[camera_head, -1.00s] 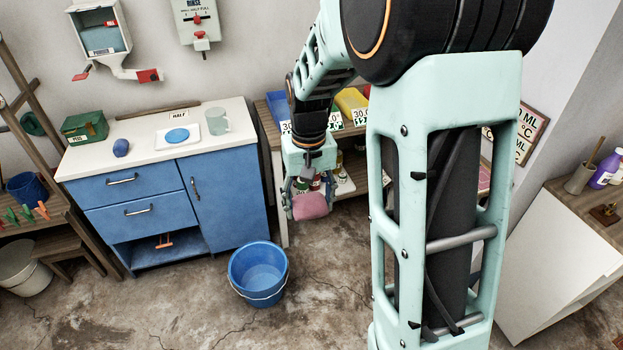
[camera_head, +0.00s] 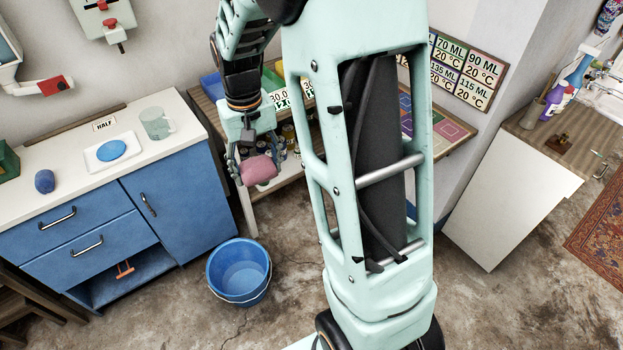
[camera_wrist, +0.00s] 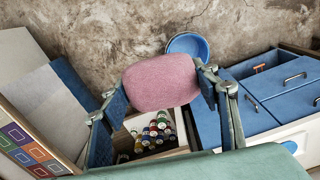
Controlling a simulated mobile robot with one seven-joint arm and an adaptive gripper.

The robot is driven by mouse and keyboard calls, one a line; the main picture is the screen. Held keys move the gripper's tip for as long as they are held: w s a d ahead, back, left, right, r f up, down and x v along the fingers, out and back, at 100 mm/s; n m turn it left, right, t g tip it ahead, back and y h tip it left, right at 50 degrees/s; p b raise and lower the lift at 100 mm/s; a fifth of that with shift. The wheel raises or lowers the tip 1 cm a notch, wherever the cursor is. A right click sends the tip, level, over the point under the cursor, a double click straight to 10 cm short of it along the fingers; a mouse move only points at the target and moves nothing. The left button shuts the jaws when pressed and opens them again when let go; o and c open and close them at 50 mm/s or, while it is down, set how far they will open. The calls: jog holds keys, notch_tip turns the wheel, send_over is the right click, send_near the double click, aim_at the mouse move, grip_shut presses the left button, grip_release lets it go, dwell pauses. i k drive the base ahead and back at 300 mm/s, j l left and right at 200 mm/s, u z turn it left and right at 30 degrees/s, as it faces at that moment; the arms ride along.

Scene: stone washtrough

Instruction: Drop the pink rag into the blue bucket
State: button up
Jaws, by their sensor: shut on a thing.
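The pink rag (camera_head: 258,170) is a rounded bundle held between the fingers of my gripper (camera_head: 251,163), which is shut on it. In the wrist view the rag (camera_wrist: 163,82) fills the space between the two fingertips. The blue bucket (camera_head: 238,270) stands upright on the floor in front of the blue cabinet, its inside seen empty in the head view. The gripper and rag are up in the air, above and slightly right of the bucket in the head view. In the wrist view the bucket (camera_wrist: 190,41) shows beyond the rag, partly hidden by it.
A blue cabinet (camera_head: 171,197) with a white top stands left of the gripper. A wooden shelf table (camera_head: 246,196) with bottles is close behind the gripper. A white cabinet (camera_head: 505,200) is at right. The floor around the bucket is clear.

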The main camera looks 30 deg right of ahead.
aim_at(250, 286)
jog(key=i+j+z, duration=0.15)
jog(key=i+j, duration=0.25)
jog(key=i+j+z, duration=0.15)
jog(key=i+j, duration=0.2)
jog(key=j, duration=0.25)
